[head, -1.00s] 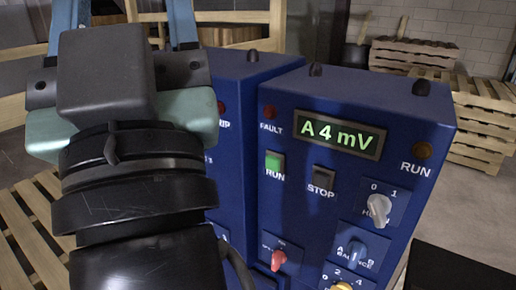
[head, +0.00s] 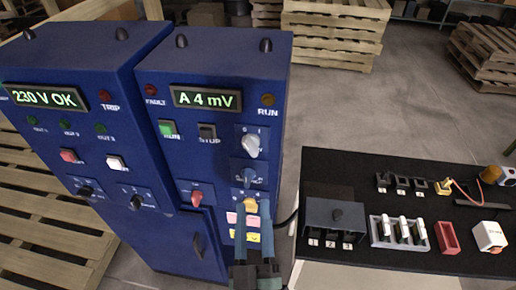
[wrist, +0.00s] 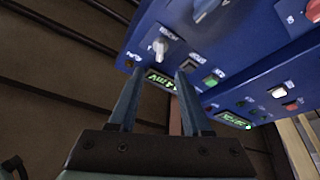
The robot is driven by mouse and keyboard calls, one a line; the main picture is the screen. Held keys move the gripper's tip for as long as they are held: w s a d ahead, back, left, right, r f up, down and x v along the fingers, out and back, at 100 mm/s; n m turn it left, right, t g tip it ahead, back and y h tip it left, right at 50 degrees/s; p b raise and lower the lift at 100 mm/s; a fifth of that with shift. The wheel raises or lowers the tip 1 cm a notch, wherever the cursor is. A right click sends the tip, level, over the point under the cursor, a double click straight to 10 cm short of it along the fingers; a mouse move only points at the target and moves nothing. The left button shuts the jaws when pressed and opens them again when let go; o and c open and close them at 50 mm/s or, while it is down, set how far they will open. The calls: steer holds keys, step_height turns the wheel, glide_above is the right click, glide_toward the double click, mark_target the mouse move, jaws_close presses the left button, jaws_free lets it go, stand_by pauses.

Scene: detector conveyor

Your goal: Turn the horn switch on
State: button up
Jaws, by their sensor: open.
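In the wrist view the switch (wrist: 160,47) appears upside down, beyond and between the fingertips. My gripper (head: 252,206) is open and empty, low in front of the cabinet in the head view. In the wrist view my gripper's two fingers (wrist: 158,75) stand apart. Nothing touches the switch.
A blue balance knob (head: 249,176) and a yellow knob (head: 251,205) sit below the switch; a red one (head: 196,198) is lower left. The display (head: 207,98) reads A 4 mV. A black-topped table (head: 400,178) with small parts stands right. Pallets (head: 335,30) are behind.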

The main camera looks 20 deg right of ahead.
mark_target(250, 152)
steer(key=p+x, duration=0.4)
steer(key=x, duration=0.8)
steer(key=shift+w+r, duration=0.1)
jaws_close()
